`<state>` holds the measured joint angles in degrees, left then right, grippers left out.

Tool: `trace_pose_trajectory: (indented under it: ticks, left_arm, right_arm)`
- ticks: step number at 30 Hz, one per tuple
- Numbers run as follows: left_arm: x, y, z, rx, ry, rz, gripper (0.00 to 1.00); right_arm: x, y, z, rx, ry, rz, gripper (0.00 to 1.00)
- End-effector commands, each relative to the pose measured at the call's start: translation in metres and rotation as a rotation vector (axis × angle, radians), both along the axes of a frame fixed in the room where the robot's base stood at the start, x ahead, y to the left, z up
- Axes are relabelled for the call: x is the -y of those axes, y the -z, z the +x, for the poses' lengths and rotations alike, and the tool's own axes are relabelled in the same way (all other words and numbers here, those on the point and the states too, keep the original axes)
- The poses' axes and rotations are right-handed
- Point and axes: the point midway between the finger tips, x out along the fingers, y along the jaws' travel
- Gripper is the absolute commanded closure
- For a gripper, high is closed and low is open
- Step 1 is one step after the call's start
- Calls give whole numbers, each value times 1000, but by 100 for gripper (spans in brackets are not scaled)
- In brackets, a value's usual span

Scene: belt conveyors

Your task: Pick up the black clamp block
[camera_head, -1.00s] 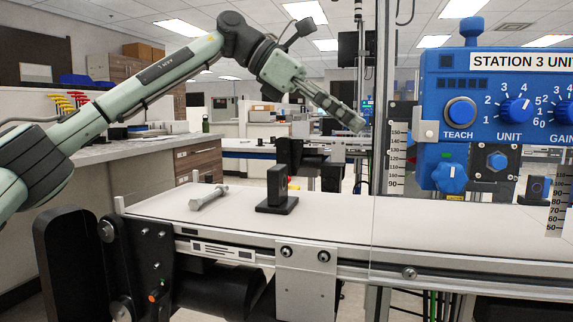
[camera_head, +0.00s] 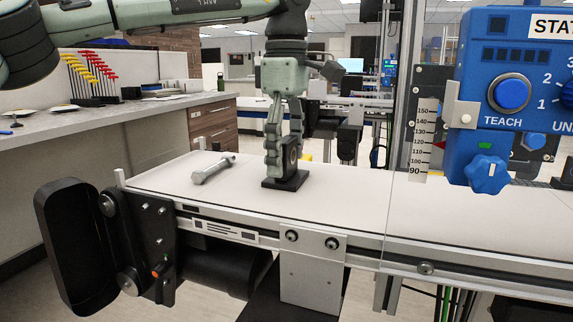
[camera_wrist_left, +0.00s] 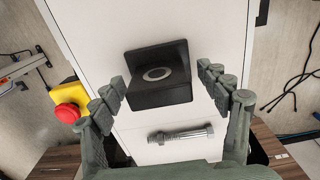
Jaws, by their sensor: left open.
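The black clamp block (camera_head: 286,181) stands upright on the white conveyor belt (camera_head: 340,200), with a flat base and a round hole in its upright part. It also shows in the left wrist view (camera_wrist_left: 158,76), with the ring of its hole in plain sight. My left gripper (camera_head: 281,165) points down over the block, and its fingers partly hide the upright part. In the left wrist view its fingers (camera_wrist_left: 165,82) are spread wide on either side of the block, with gaps to it. My right gripper is not in view.
A silver bolt (camera_head: 213,168) lies on the belt left of the block. A clear panel edge and blue control unit (camera_head: 500,100) stand to the right. A red emergency button (camera_wrist_left: 68,112) on a yellow box sits beside the belt. The belt's front part is bare.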

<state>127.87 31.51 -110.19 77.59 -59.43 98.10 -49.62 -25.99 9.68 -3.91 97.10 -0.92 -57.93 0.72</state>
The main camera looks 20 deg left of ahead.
Motion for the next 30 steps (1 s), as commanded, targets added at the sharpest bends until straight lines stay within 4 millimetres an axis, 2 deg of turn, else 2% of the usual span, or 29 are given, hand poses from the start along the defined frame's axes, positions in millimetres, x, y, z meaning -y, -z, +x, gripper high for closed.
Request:
trace_pose_trajectory:
  ticks: [8,22,30]
  left_arm:
    - [0,4,0,1,-1,-2,24]
    - [0,4,0,1,-1,-2,82]
    - [0,2,0,2,-1,-2,82]
  right_arm:
    - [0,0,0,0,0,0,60]
    - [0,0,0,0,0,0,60]
    - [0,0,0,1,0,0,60]
